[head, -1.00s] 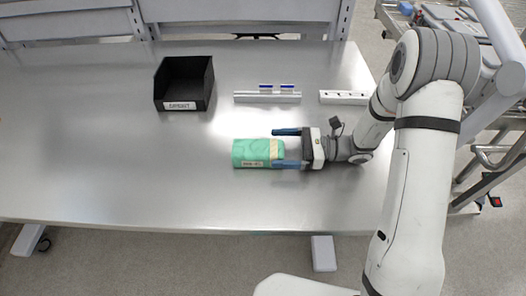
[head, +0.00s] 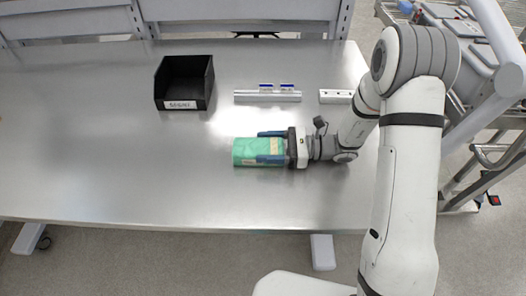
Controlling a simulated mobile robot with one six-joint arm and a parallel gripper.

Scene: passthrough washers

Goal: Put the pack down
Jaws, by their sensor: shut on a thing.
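The pack (head: 243,151) is a green wrapped bundle with a pale tape band and a small label. It lies at the middle of the metal table (head: 110,160), and I cannot tell from this view whether it touches the surface. My gripper (head: 270,147) reaches in from the right. Its two blue fingers are shut on the right end of the pack, one on the far side and one on the near side. The fingers hide part of the tape and label.
A black open bin (head: 184,84) with a white label stands at the back left. A grey rail with blue-marked pieces (head: 268,94) and a white strip (head: 336,97) lie at the back. The table's left and front are clear. A cart (head: 450,40) stands beyond the right edge.

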